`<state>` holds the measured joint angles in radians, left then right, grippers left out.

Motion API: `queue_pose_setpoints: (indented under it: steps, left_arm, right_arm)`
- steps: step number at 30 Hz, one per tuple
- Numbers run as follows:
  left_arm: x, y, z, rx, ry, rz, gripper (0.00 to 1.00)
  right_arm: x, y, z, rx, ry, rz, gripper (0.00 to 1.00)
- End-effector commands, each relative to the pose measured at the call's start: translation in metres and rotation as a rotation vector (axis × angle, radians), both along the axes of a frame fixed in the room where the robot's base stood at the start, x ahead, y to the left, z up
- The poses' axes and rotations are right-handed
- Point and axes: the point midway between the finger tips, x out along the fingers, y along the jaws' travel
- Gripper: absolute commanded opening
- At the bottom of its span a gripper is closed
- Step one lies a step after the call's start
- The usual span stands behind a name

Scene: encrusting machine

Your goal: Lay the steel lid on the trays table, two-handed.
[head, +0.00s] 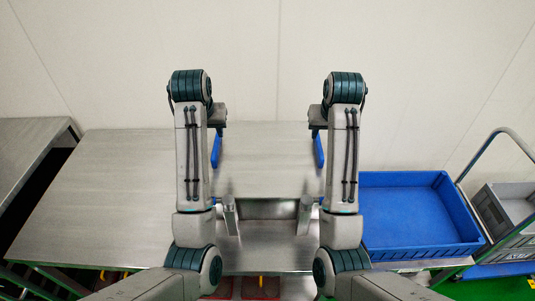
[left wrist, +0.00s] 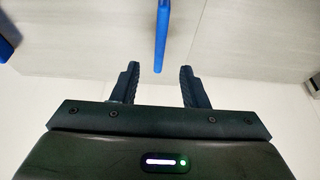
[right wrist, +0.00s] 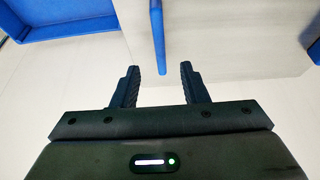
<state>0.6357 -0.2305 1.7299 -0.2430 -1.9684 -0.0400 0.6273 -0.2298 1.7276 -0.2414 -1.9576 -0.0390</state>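The steel lid (head: 268,160) seems to be the plain grey sheet between my two arms in the head view; its edges merge with the steel table (head: 105,185). A blue bar, like a handle, stands at its left (head: 215,150) and another at its right (head: 319,150). My left gripper (left wrist: 160,72) is open, and the end of the left blue bar (left wrist: 162,35) lies in line with the gap between its fingertips. My right gripper (right wrist: 160,74) is open, with the right blue bar (right wrist: 158,38) likewise in line with its gap. Neither gripper is closed on a bar.
A blue crate (head: 420,178) stands on the right, with a cart (head: 510,205) holding a grey bin beyond it. Another steel table edge (head: 35,135) is at the far left. A steel recess (head: 267,209) lies between my forearms. The left tabletop is bare.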

Motion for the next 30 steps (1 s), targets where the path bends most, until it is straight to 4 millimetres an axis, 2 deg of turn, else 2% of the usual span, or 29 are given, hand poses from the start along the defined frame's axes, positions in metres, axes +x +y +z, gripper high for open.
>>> queue_pose_setpoints:
  steps: [9, 15, 21, 29, 30]
  left_arm:
    - [0.021, 0.001, -0.054, 0.001, 0.004, 0.0, 0.4]
    - [0.031, 0.0, -0.078, 0.0, 0.003, 0.0, 0.4]
    - [0.035, 0.0, -0.087, 0.0, 0.001, 0.001, 0.4]
    - [0.036, 0.0, -0.087, 0.0, 0.0, 0.001, 0.4]
    - [0.036, 0.0, -0.087, 0.0, 0.0, 0.001, 0.32]
  right_arm:
    - [0.021, 0.0, -0.054, -0.001, 0.004, 0.0, 0.4]
    - [0.032, 0.0, -0.078, -0.001, 0.002, -0.001, 0.4]
    - [0.036, 0.0, -0.087, -0.001, 0.0, -0.001, 0.4]
    - [0.036, 0.0, -0.087, 0.0, 0.0, -0.001, 0.4]
    - [0.036, 0.0, -0.087, 0.0, 0.0, -0.001, 0.32]
